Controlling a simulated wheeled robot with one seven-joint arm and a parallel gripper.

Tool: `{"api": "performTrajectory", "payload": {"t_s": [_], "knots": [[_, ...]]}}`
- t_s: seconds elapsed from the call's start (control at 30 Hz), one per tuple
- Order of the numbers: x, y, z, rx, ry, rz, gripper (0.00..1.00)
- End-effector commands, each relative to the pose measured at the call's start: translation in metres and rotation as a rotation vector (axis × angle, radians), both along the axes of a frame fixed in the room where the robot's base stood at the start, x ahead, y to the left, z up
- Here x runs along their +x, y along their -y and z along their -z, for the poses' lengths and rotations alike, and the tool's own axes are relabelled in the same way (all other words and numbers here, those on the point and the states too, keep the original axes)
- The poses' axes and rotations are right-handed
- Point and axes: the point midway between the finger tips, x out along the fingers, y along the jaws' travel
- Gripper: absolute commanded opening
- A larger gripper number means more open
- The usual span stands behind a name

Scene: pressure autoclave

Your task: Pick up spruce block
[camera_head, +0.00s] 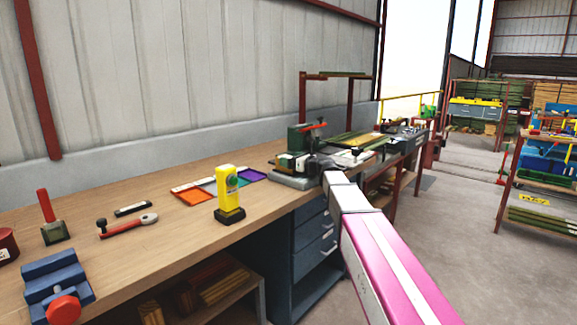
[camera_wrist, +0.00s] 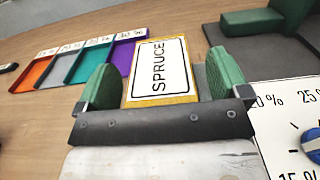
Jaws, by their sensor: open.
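The spruce block (camera_wrist: 185,98) is a pale wooden piece with a white label reading SPRUCE, in the middle of the wrist view. My gripper (camera_wrist: 163,78) is open, with a green pad on each side of the block. The block lies between and slightly beyond the pads, with narrow gaps on both sides; I cannot tell whether the pads are low enough to be level with it. In the head view my arm reaches to the machine at the bench's far end, and I cannot make out the block there.
Orange (camera_wrist: 35,72), grey, teal and purple (camera_wrist: 118,55) trays lie left of the block. A green machine part (camera_wrist: 255,50) and a percent-marked panel (camera_wrist: 290,105) with a blue knob are close on the right. A yellow device (camera_head: 229,192) stands on the workbench (camera_head: 150,240).

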Motion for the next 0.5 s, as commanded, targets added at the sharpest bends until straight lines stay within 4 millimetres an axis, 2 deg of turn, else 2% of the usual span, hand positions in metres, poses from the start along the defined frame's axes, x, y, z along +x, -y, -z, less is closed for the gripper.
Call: {"api": "performTrajectory", "payload": {"t_s": [0.03, 0.2, 0.23, 0.5], "knots": [[-0.0003, 0.0002, -0.0001, 0.000, 0.000, 0.000, 0.94], [-0.0003, 0.0003, -0.0001, 0.000, 0.000, 0.000, 0.38], [-0.0004, 0.0003, -0.0001, 0.000, 0.000, 0.000, 0.35], [-0.0003, 0.0004, -0.0007, 0.000, 0.000, 0.000, 0.35]]}}
